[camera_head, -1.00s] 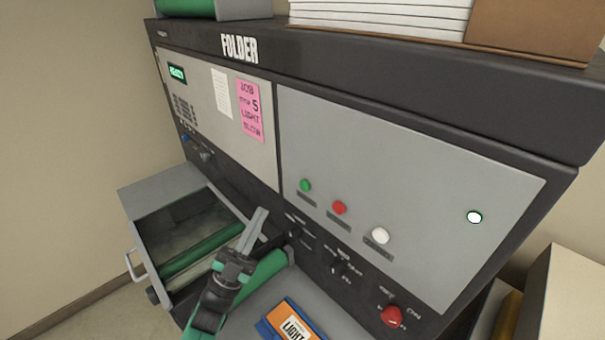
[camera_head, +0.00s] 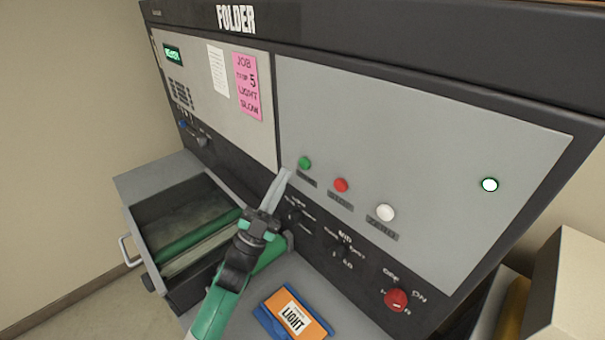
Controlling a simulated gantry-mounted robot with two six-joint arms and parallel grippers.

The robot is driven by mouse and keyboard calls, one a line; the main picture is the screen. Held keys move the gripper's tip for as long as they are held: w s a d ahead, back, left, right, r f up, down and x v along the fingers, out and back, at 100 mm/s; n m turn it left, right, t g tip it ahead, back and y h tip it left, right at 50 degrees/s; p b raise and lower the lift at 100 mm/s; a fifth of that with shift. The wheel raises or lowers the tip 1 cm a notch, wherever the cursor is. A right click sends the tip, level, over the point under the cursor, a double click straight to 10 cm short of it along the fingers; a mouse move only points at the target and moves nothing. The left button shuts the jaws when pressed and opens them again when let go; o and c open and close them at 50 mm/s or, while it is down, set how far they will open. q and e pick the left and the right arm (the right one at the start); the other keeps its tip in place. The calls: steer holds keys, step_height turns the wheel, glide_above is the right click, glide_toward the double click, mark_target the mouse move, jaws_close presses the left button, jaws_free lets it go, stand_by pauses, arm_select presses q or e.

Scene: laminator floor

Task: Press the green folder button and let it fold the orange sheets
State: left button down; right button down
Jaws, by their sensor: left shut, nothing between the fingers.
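The folder machine (camera_head: 410,110) fills most of the head view, with FOLDER lettered across its top. Its green button (camera_head: 305,163) sits at the left of a row on the grey panel, beside a red button (camera_head: 341,185) and a white button (camera_head: 386,213). My left gripper (camera_head: 284,174) is shut and empty, its fingertips just below and left of the green button. A small gap seems to show between them, though depth is hard to judge. An orange pack labelled LIGHT (camera_head: 296,314) lies in a blue holder at the bottom. My right gripper is out of view.
A drawer-like unit with green rollers (camera_head: 205,238) stands open at the left. Dark selector knobs (camera_head: 295,215) and a red knob (camera_head: 397,299) line the lower strip. A pink note (camera_head: 247,87) and a small green display (camera_head: 173,54) are on the left panel. A white lamp (camera_head: 490,185) glows at right.

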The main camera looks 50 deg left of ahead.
mark_target(304, 164)
arm_select(q)
steer(key=shift+w+b, duration=0.35)
steer(key=shift+w, duration=0.55)
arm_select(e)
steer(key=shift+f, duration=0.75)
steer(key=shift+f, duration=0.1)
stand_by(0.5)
arm_select(q)
steer(key=shift+w+b, duration=0.4)
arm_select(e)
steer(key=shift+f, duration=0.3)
